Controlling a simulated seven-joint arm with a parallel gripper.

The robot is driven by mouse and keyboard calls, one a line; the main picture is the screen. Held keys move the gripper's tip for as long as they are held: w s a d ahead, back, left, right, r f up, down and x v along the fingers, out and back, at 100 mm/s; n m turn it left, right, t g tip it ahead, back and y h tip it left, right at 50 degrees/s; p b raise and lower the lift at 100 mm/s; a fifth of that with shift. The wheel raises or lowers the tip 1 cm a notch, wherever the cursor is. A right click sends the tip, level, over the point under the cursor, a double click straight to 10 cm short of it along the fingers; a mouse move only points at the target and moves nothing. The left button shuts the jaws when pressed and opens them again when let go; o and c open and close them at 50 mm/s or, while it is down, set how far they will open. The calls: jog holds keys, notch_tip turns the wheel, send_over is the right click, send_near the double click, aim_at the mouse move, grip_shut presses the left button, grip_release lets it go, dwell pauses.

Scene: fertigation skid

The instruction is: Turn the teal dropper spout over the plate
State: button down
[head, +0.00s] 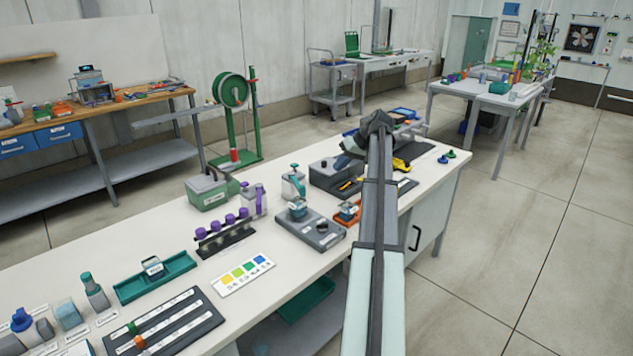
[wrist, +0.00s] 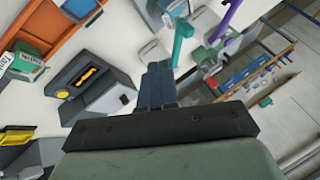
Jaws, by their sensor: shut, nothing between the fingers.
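The teal dropper spout (head: 300,188) sits on a pale bottle (head: 289,188) in the middle of the bench. It slants down toward a small jar (head: 297,209) on the grey plate (head: 325,238). Whether its tip is over the plate, I cannot tell. In the wrist view a teal bar that looks like the spout (wrist: 182,40) shows at the upper middle, beyond my fingers and apart from them. My gripper (wrist: 158,72) is shut and empty. In the head view my arm hides much of the bench right of the plate.
A rack of purple-capped vials (head: 224,234) and a purple-handled container (head: 254,199) stand left of the bottle. A dark grey unit (head: 336,175) and an orange tray (head: 347,213) are to its right. A colour card (head: 243,273) lies in front.

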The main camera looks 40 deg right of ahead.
aim_at(304, 187)
jog(key=shift+w+a+f, duration=1.05)
jog(key=shift+w+f, duration=0.15)
jog(key=shift+f, duration=0.1)
jog(key=shift+w+a+f, duration=1.05)
jog(key=shift+w+f, duration=0.1)
jog(key=shift+f, duration=0.2)
jog(key=shift+w+a+f, duration=1.05)
jog(key=shift+w+f, duration=0.15)
jog(key=shift+f, duration=0.1)
jog(key=shift+w+a, duration=0.2)
jog(key=shift+a, duration=0.4)
jog(key=shift+w+a, duration=0.15)
jog(key=shift+a, duration=0.45)
jog(key=shift+d, duration=0.15)
